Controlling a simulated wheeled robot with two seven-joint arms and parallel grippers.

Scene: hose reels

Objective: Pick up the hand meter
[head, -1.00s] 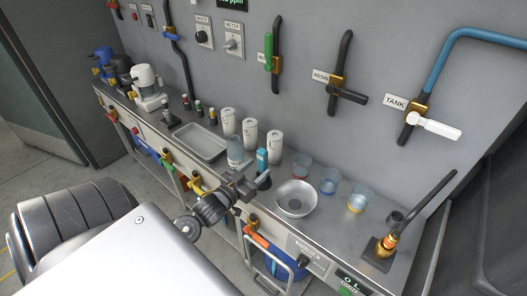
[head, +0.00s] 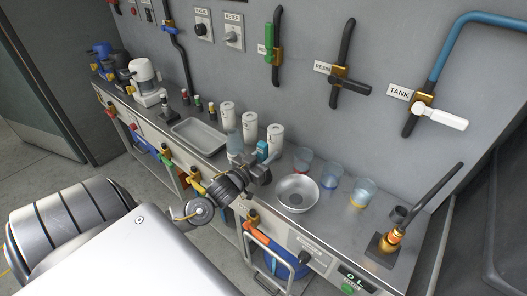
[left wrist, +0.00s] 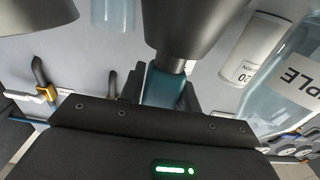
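The hand meter appears to be the small teal-blue device (head: 262,150) standing on the steel bench, between the white canisters and the metal bowl. My left gripper (head: 257,173) is at it and covers its lower part in the head view. In the left wrist view the teal body (left wrist: 164,88) lies between the two dark fingers of my left gripper (left wrist: 165,100) and fills most of the gap. Whether the fingers press on it cannot be made out. My right gripper is not in view.
A clear bottle (head: 235,143) stands close left of the gripper, with white canisters (head: 250,127) behind. A metal bowl (head: 297,192) is close on the right, then several cups (head: 331,176). A shallow tray (head: 199,136) lies to the left. Valve handles (head: 195,175) line the bench front.

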